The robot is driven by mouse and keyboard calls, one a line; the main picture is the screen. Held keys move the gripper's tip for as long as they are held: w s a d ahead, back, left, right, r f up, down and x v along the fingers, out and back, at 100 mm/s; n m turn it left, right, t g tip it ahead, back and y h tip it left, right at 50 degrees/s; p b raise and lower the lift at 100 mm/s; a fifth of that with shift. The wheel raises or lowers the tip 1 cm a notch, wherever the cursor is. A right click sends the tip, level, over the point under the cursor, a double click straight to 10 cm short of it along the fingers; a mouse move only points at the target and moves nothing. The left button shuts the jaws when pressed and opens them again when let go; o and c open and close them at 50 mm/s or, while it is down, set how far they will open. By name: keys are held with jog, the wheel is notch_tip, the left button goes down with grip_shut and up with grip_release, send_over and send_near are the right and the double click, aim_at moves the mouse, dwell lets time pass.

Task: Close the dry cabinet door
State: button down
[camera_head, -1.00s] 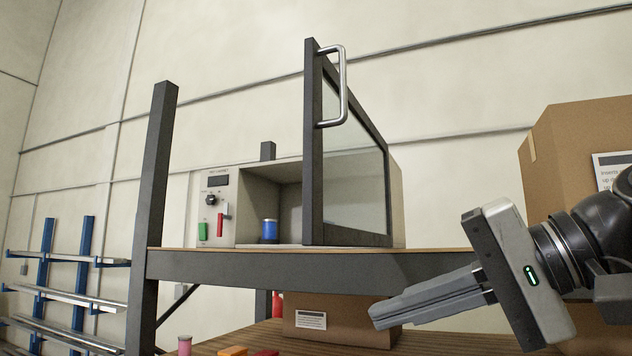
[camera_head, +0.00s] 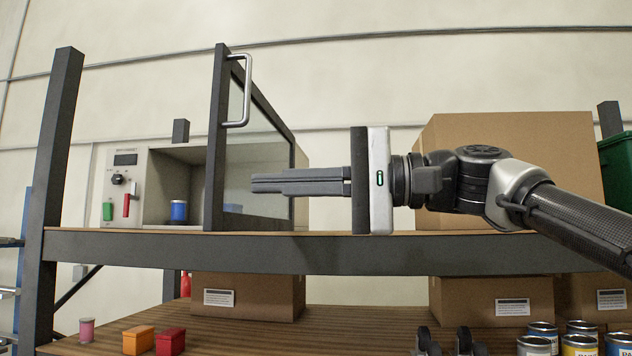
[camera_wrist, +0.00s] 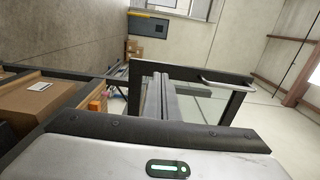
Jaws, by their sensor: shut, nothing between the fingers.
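The dry cabinet (camera_head: 125,200) stands on the upper shelf at the left, with a control panel and an open compartment. Its glass door (camera_head: 216,150) has a dark frame and stands open, swung out toward me. A metal bar handle (camera_head: 246,92) is on the door's outer face. My gripper (camera_head: 255,184) is shut and empty, level with the lower part of the door and to its right. In the head view its fingertips overlap the glass; I cannot tell whether they touch it. The wrist view shows my fingers (camera_wrist: 160,97) in front of the door frame (camera_wrist: 190,72) and handle (camera_wrist: 228,82).
A blue can (camera_head: 179,210) is inside the cabinet. A dark post (camera_head: 60,150) rises at the left, and a shelf beam (camera_head: 330,254) runs below my gripper. A large cardboard box (camera_head: 520,140) stands behind my arm. Boxes, small blocks and paint cans are on the lower shelf.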

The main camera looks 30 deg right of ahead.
aim_at(218, 185)
jog(key=shift+x, duration=2.3)
